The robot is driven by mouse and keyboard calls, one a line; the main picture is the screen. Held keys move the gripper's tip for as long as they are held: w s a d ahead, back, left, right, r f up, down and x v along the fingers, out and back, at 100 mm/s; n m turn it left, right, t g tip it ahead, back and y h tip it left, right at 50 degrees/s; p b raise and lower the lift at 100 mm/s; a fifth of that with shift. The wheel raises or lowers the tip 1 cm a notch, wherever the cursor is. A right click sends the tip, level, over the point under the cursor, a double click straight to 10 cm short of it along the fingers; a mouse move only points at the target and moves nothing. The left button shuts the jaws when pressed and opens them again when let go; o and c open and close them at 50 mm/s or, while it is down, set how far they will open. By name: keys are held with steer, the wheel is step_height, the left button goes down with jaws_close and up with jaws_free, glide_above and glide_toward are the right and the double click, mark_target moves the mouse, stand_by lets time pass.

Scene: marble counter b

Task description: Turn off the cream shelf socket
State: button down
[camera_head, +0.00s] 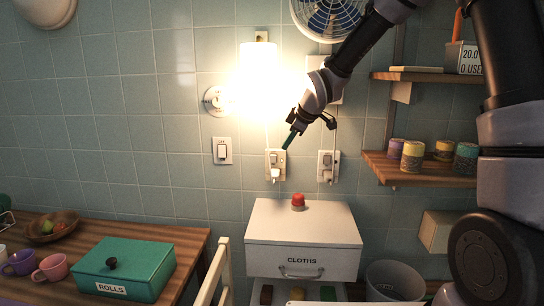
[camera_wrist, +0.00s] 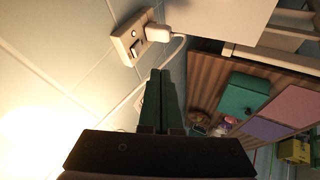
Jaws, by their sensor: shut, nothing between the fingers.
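Two switched sockets are on the tiled wall in the head view. The left socket (camera_head: 269,155) has a rocker switch above a white plug, and its plate looks cream in the lamp light. The right socket (camera_head: 328,154) also has a plug, with a cord. No label shows which one is the cream shelf socket. My gripper (camera_head: 286,147) is shut and empty, its green fingers pointing down-left at the left socket's top edge. Contact cannot be told there. In the wrist view, a socket with a plug (camera_wrist: 157,33) lies beyond and left of my fingertips (camera_wrist: 160,72), apart from them in the picture.
A wall switch (camera_head: 222,151) is left of the sockets. A bright lamp (camera_head: 259,70) and a fan (camera_head: 328,17) are above. Shelves with jars (camera_head: 412,156) are right. A green box (camera_head: 125,268) is lower left.

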mark_target(273, 159)
steer(key=shift+a+f, duration=0.1)
steer(key=shift+a, duration=0.15)
steer(key=x, duration=0.3)
steer(key=w+x, duration=0.1)
steer(key=x, duration=0.3)
steer(key=w+r+x, duration=0.1)
steer(key=x, duration=0.3)
steer(key=shift+d, duration=0.35)
steer(key=shift+w+a+r, duration=0.1)
steer(key=shift+w, duration=0.55)
